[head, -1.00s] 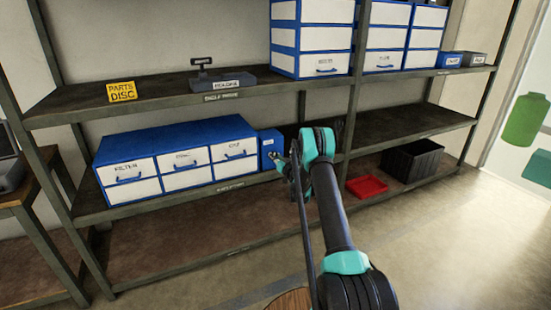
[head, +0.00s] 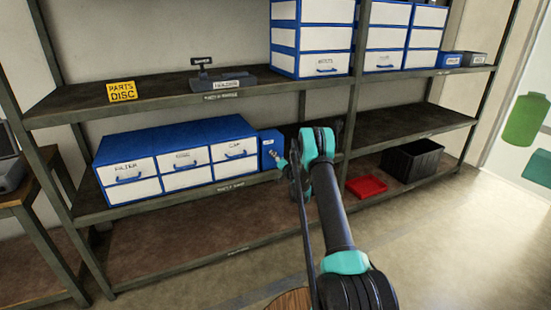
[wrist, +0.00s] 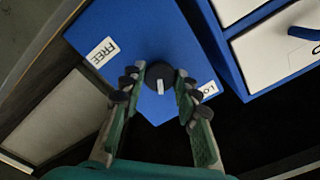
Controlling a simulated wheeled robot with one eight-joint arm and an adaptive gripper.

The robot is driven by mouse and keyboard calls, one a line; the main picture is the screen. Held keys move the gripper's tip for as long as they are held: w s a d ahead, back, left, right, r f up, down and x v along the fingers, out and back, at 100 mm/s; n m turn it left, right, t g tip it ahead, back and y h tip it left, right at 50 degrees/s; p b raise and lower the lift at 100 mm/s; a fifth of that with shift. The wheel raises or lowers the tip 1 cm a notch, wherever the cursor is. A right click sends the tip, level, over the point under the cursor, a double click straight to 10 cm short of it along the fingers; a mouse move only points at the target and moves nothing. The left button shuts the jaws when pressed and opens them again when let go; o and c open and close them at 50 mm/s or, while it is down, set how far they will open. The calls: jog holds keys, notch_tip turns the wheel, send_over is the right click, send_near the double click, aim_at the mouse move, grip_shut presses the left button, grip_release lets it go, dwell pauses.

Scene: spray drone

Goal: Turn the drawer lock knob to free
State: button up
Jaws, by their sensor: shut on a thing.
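The dark round lock knob (wrist: 158,73) with a white pointer bar sits on the face of a small blue box (wrist: 140,30). A white FREE label (wrist: 102,52) is left of the knob in the wrist view, and a partly covered LOCK label (wrist: 206,90) is right of it. My gripper (wrist: 157,80) has one finger on each side of the knob and is shut on it. The pointer bar runs nearly upright in the wrist view, between the labels. In the head view the blue box (head: 268,143) stands at the right end of the drawers, with my gripper (head: 277,160) at its front.
A dark shelf post (head: 350,130) rises right of my arm. A red tray (head: 366,186) and a black bin (head: 413,161) sit lower right.

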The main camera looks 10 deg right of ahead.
jog(key=m, duration=1.1)
jog(key=shift+d+m, duration=0.1)
jog(key=shift+m, duration=0.3)
dwell(0.3)
jog(key=o, duration=1.2)
jog(key=shift+c, duration=0.2)
jog(key=shift+s, duration=0.1)
jog(key=v, duration=1.2)
jog(key=shift+r, duration=0.1)
